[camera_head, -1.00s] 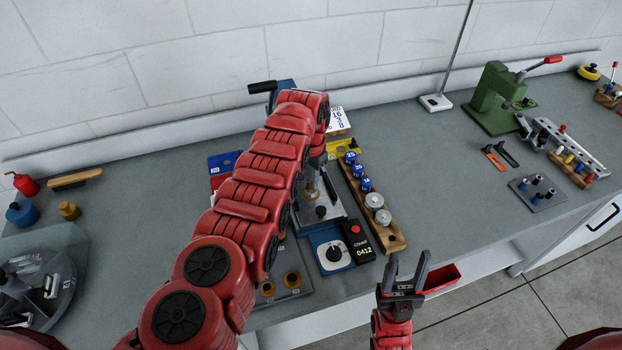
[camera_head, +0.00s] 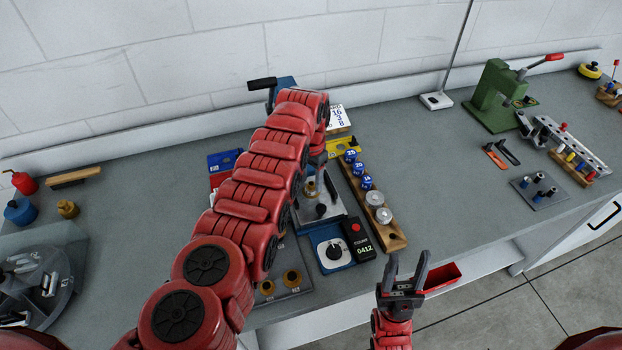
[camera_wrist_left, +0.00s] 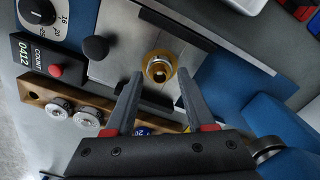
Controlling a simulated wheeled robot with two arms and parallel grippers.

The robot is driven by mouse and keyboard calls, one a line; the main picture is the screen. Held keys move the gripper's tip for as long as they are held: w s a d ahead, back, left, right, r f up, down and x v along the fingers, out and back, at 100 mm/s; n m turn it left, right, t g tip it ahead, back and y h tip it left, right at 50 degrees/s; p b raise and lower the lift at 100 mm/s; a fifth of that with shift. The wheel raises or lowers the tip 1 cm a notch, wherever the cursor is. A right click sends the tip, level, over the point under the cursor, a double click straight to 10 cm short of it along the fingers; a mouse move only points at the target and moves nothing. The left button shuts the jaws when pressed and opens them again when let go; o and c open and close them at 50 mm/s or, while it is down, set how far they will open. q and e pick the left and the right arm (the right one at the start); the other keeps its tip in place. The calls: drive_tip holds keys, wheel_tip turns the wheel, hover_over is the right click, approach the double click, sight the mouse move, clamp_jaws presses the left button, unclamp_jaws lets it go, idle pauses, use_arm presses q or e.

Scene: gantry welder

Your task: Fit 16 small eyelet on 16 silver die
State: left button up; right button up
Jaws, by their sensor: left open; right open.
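In the left wrist view a round brass-coloured piece with a hole (camera_wrist_left: 159,67) sits on the metal plate of the blue press (camera_wrist_left: 130,50). My left gripper (camera_wrist_left: 160,75) is open, its fingers apart on the near side of that piece, holding nothing. In the head view my left arm hides most of this gripper. Two silver dies (camera_head: 374,199) (camera_head: 383,216) stand in the wooden rack (camera_head: 395,241) and also show in the left wrist view (camera_wrist_left: 60,108). I cannot read their numbers. My right gripper (camera_head: 409,266) is open and empty in front of the bench edge.
Several blue numbered pieces (camera_head: 360,166) stand in the same rack. A counter (camera_head: 358,238) reading 0412 and a dial box (camera_head: 333,252) stand beside it. Brass pieces (camera_head: 293,279) sit on a grey plate.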

use_arm(q)
drive_tip(key=shift+r, duration=0.45)
wheel_tip(320, 180, up, 2)
drive_tip(key=shift+r+p, duration=0.1)
drive_tip(key=shift+p, duration=0.55)
wheel_tip(320, 180, up, 14)
drive_tip(key=shift+s, duration=0.1)
